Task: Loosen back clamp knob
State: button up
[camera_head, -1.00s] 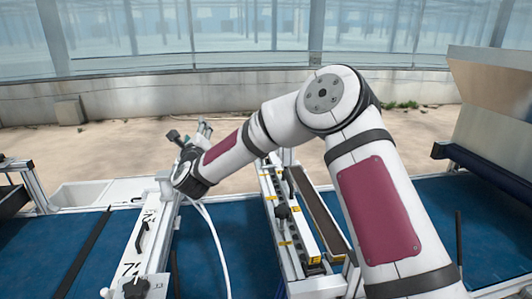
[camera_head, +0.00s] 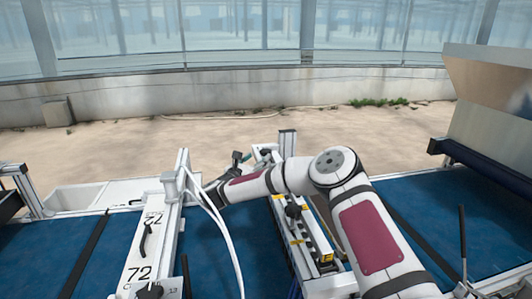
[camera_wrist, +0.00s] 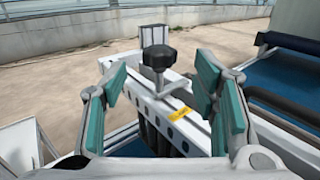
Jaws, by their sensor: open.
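The back clamp knob (camera_wrist: 158,56) is black and lobed, on a metal stem above the far end of a pale rail. It shows in the wrist view between and beyond my open fingers. My gripper (camera_wrist: 161,76) has teal pads spread wide to both sides, with nothing between them touching the knob. In the head view my gripper (camera_head: 264,153) is small, at the far end of the rail unit, near an upright metal post (camera_head: 288,143).
Another dark knob (camera_head: 293,211) sits nearer on the yellow-marked rail (camera_head: 318,238). A white numbered frame (camera_head: 150,240) stands left, with a knob at its near end. A metal hopper (camera_head: 495,95) is at right. Blue belt (camera_head: 225,255) lies between the units.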

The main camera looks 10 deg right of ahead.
aim_at(263, 153)
jog(key=x, duration=0.7)
jog(key=shift+w+d+b, duration=0.15)
jog(key=shift+w+b, duration=0.15)
jog(key=shift+b, duration=0.05)
jog(key=c, duration=1.2)
